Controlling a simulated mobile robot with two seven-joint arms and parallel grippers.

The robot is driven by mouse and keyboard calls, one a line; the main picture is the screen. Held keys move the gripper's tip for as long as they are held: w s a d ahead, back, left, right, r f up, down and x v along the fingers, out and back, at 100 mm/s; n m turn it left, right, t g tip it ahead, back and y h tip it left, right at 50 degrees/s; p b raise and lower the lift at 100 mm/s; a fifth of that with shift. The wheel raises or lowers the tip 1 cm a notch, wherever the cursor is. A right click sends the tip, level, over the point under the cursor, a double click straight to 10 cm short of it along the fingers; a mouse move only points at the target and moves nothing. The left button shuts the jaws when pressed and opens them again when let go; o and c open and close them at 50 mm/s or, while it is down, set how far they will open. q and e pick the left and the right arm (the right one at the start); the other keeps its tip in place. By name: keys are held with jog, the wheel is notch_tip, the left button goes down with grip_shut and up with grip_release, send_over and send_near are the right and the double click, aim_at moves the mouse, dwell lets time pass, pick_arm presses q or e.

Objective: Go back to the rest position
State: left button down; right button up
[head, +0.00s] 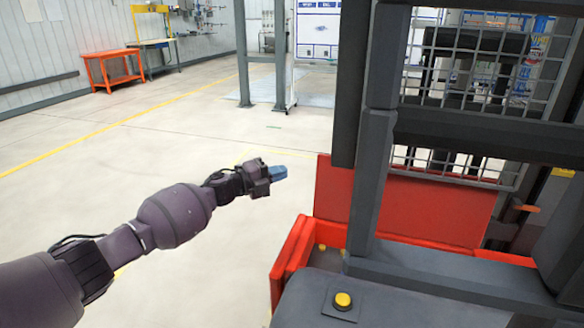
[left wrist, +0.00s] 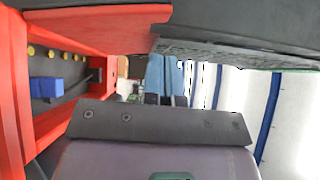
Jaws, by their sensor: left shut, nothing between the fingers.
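My left arm reaches in from the left in the head view. Its gripper (head: 279,172) is shut and empty, with blue fingertips held over the open floor, left of the red panel. In the left wrist view the two blue fingers (left wrist: 166,76) lie close together with nothing between them. My right gripper does not show in either view.
A red-orange frame (head: 290,262) and upright red panel (head: 425,208) stand at right, with a dark post (head: 369,185) and mesh guard. A yellow button (head: 342,300) sits on a grey surface. A blue block (left wrist: 46,88) shows inside the red frame. Floor at left is clear.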

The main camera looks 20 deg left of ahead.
pick_arm(q)
jog(key=s+d+f+n+t+y, duration=0.3)
jog(key=s+f+n+y, duration=0.3)
jog(key=s+f+n, duration=1)
jog(key=s+a+f+n+g+y, duration=0.1)
jog(key=s+f+n+y, duration=0.1)
jog(key=s, duration=0.8)
jog(key=s+a+f+n+g+y+p, duration=0.1)
jog(key=s+f+n, duration=0.3)
jog(key=s, duration=0.7)
jog(key=s+a+f+n+g+y, duration=0.1)
jog(key=s+f+n+g+y, duration=0.2)
jog(key=s, duration=0.8)
jog(key=shift+a+f+n+y+p, duration=0.35)
jog(key=shift+n+y, duration=0.15)
jog(key=shift+n, duration=0.2)
